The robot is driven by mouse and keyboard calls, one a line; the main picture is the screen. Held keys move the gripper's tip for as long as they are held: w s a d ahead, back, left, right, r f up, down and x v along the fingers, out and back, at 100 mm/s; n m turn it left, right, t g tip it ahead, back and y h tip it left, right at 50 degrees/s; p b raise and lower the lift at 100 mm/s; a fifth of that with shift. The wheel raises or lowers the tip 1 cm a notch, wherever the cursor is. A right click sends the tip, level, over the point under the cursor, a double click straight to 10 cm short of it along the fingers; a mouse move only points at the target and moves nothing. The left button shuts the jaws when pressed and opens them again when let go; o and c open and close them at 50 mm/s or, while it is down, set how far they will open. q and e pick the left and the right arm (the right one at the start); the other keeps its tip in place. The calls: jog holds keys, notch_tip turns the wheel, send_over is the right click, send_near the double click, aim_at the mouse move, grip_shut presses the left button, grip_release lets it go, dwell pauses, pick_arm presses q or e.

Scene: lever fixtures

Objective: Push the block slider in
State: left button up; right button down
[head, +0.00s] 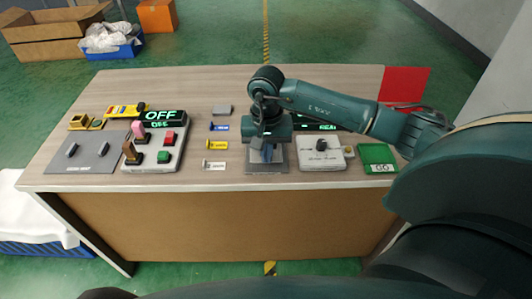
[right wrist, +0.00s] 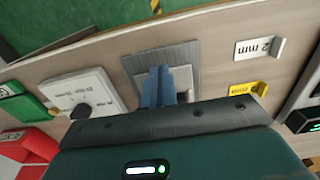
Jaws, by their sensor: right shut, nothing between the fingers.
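The block slider is a grey fixture (head: 267,169) on the table, right of the middle, below my right gripper. In the right wrist view its ribbed grey plate (right wrist: 142,62) shows behind the fingertips, with a lighter grey part beside them. My right gripper (head: 267,153) points down over the fixture. Its two blue fingers (right wrist: 161,72) are together with nothing between them. The fingers and wrist hide much of the fixture, so I cannot tell whether they touch the block or how far in it stands. My left gripper is not in view.
A white box with a black knob (head: 321,146) and a green GO plate (head: 378,158) stand to the right. Small labelled blocks, including a yellow one (head: 217,145), lie to the left.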

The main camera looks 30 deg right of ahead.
jog(key=shift+w+d+b, duration=0.4)
jog(key=shift+w, duration=0.2)
jog(key=shift+w+d+b, duration=0.35)
jog(key=shift+w, duration=0.25)
jog(key=shift+w+d+b, duration=0.45)
jog(key=shift+w+b, duration=0.05)
jog(key=shift+w, duration=0.2)
jog(key=shift+w+d, duration=0.3)
jog(key=shift+w, duration=0.2)
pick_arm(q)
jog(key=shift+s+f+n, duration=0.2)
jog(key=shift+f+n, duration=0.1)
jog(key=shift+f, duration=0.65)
pick_arm(e)
jog(key=shift+s+a, duration=0.2)
jog(key=shift+s, duration=0.15)
